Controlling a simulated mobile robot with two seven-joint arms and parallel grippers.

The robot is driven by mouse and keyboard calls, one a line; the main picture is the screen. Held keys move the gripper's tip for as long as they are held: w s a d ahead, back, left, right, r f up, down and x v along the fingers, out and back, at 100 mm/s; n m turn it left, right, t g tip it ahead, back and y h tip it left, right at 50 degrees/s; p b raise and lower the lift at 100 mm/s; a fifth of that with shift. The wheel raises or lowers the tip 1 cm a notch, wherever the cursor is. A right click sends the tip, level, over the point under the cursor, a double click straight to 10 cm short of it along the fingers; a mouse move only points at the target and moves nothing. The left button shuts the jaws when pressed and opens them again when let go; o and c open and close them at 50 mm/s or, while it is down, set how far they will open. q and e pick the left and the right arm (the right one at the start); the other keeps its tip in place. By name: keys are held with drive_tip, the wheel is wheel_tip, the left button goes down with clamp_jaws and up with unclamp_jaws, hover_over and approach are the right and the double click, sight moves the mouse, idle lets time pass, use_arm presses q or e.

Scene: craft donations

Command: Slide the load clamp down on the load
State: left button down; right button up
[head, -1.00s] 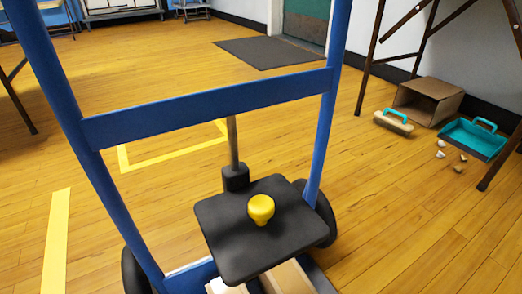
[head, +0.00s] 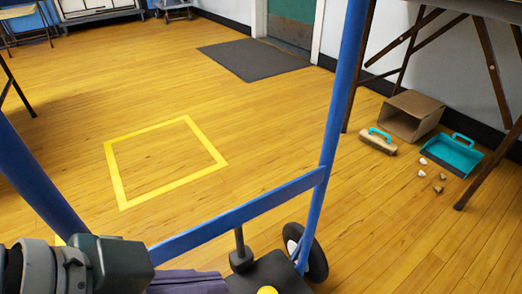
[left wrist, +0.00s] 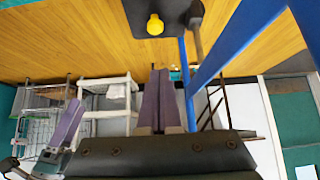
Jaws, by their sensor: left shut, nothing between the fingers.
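The load clamp is a black plate (head: 272,268) with a yellow knob (head: 267,290), low in the blue hand truck's frame. The plate (left wrist: 140,20) and knob (left wrist: 155,25) also show at the top of the left wrist view. My left gripper (head: 190,282) is at the lower left of the head view, left of the plate. Its purple fingers (left wrist: 158,85) are shut and empty, apart from the knob. The load is hidden in the current views. A purple finger shape, apparently my right gripper (left wrist: 68,125), shows in the left wrist view; its opening is unclear.
The hand truck's blue crossbar (head: 240,215) and right upright (head: 340,120) stand around the clamp. A yellow taped square (head: 165,160) marks clear floor beyond. A cardboard box (head: 410,115), brush (head: 378,142) and teal dustpan (head: 452,153) lie at the right.

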use_arm(q)
drive_tip(key=b, duration=0.8)
hover_over(274, 291)
drive_tip(key=s+a, duration=0.1)
drive_tip(key=a, duration=0.1)
wheel_tip(274, 291, down, 8)
drive_tip(key=shift+s+d+f, duration=0.1)
drive_tip(key=shift+d+f, duration=0.05)
drive_tip(key=shift+s+f+b, duration=0.1)
drive_tip(key=shift+f+b, duration=0.65)
drive_tip(key=shift+s+a+f+b, duration=0.1)
drive_tip(key=shift+a+f+b, duration=0.2)
drive_tip(key=shift+f+b, duration=0.4)
use_arm(e)
wheel_tip(274, 291, down, 10)
drive_tip(key=shift+s+d, duration=0.2)
drive_tip(key=shift+s, duration=0.25)
drive_tip(key=shift+f, duration=0.1)
use_arm(q)
drive_tip(key=shift+f, duration=0.1)
